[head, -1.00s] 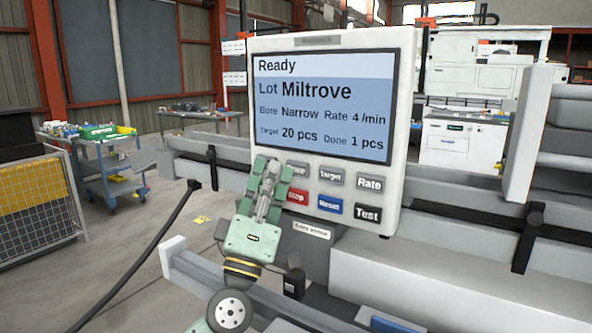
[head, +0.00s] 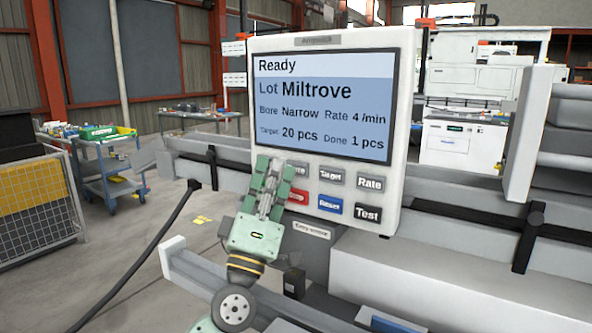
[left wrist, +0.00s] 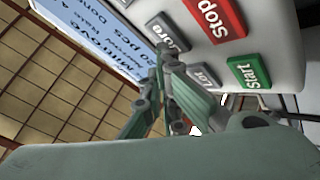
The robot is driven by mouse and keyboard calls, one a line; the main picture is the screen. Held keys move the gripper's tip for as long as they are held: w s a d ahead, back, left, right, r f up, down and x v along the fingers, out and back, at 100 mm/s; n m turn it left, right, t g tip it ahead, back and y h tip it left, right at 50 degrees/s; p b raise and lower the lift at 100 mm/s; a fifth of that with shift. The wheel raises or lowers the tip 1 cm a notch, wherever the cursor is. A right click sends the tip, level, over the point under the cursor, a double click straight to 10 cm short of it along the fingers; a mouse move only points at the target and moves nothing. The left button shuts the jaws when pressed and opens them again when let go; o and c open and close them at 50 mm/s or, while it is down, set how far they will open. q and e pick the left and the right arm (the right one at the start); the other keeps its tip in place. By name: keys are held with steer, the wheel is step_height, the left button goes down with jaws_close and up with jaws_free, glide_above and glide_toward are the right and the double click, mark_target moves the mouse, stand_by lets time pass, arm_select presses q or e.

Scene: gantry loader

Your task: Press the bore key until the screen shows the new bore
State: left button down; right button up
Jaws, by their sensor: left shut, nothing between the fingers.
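The control panel's screen (head: 322,105) reads Ready, Lot Miltrove, Bore Narrow, Rate 4 /min, Target 20 pcs, Done 1 pcs. The grey bore key (head: 299,170) is at the left of the upper key row, partly hidden by my left gripper (head: 279,166). It also shows in the left wrist view (left wrist: 168,32). My left gripper is shut and empty, its fingertips (left wrist: 168,58) in front of the panel by the bore key's edge. I cannot tell whether they touch it. My right gripper is out of view.
Beside the bore key are the Target key (head: 331,178), the Rate key (head: 370,184) and the red Stop key (left wrist: 215,17). The blue Reset key (head: 330,204) and Test key (head: 367,214) sit below. Grey machine rails (head: 440,263) run under the panel.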

arm_select(q)
steer(key=shift+w+d, duration=0.2)
steer(key=shift+w, duration=0.1)
stand_by(0.4)
stand_by(0.4)
steer(key=shift+s+a+p, duration=0.4)
steer(key=shift+s+a, duration=0.05)
steer(key=shift+s, duration=0.2)
steer(key=shift+s+a+p, duration=0.75)
steer(key=shift+s, duration=0.25)
steer(key=shift+s+a+p, duration=0.7)
steer(key=shift+s, duration=0.3)
